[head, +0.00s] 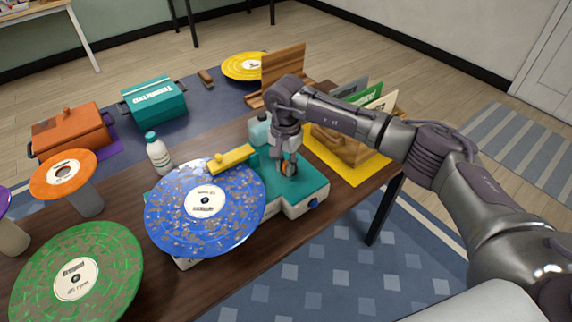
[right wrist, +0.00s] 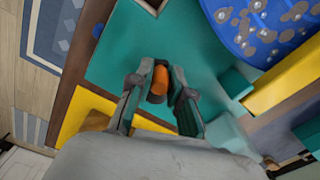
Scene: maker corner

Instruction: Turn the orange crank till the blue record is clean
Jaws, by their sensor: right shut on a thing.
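The blue record (head: 235,222) lies on the teal and white cleaning machine (head: 308,197), with grey-brown blotches over much of its surface. Part of the spotted record also shows at the upper right of the right wrist view (right wrist: 245,38). A yellow arm (head: 232,158) reaches over the record's far edge. The orange crank (right wrist: 160,80) stands on the machine's teal top, right of the record in the head view. My right gripper (right wrist: 158,92) points down at it and is shut on its orange knob, a finger on each side. My left gripper is not in view.
A green record (head: 120,270) and an orange record (head: 45,185) on stands are at the left. A white bottle (head: 158,155) stands just behind the blue record. Teal (head: 155,105) and orange-brown (head: 75,130) boxes are farther back. A yellow-based record rack (head: 350,165) stands right of the machine.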

